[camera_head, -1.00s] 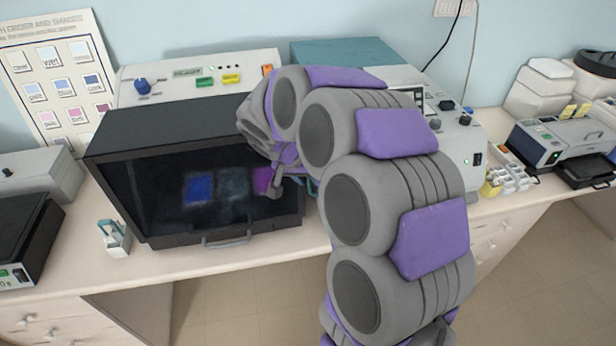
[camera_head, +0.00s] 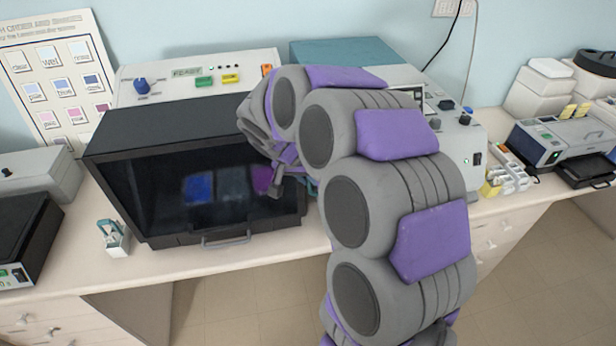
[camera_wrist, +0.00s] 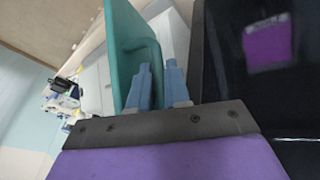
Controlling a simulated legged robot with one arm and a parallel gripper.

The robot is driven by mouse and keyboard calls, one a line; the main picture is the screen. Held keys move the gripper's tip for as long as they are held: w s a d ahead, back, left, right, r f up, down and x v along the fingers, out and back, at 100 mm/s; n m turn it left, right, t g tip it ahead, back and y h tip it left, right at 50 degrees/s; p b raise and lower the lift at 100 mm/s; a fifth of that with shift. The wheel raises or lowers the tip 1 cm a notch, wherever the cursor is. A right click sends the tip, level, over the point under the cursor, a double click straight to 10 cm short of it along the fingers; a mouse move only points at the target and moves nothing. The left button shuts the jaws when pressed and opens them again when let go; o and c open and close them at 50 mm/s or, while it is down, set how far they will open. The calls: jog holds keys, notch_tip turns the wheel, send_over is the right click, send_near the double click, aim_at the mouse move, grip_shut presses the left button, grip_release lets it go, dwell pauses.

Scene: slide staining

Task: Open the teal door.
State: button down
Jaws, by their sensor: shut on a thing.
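The teal door (camera_wrist: 123,45) shows in the wrist view as a teal panel seen at a slant, upper left of centre. My gripper (camera_wrist: 160,72) has its two blue fingers at the panel's near right edge. In the head view my arm covers most of the door and the fingertips. A teal-topped machine (camera_head: 345,52) stands behind my arm.
A black cabinet with a dark glass front (camera_head: 215,190) stands left of my gripper, close beside it in the wrist view too. A small white holder (camera_head: 114,240) stands at the bench's front edge. A printer-like device (camera_head: 545,140) is far right.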

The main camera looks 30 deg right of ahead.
jog(key=shift+s+d+r+b, duration=0.2)
jog(key=shift+s+d+b, duration=0.15)
jog(key=shift+s+d, duration=0.1)
jog(key=shift+s+d+r+b, duration=0.15)
jog(key=shift+s+d+b, duration=0.2)
jog(key=shift+d, duration=0.1)
jog(key=c, duration=1.2)
grip_release()
jog(key=p+v, duration=0.2)
jog(key=v, duration=1.5)
jog(key=shift+a+r, duration=0.1)
jog(key=shift+a, duration=0.05)
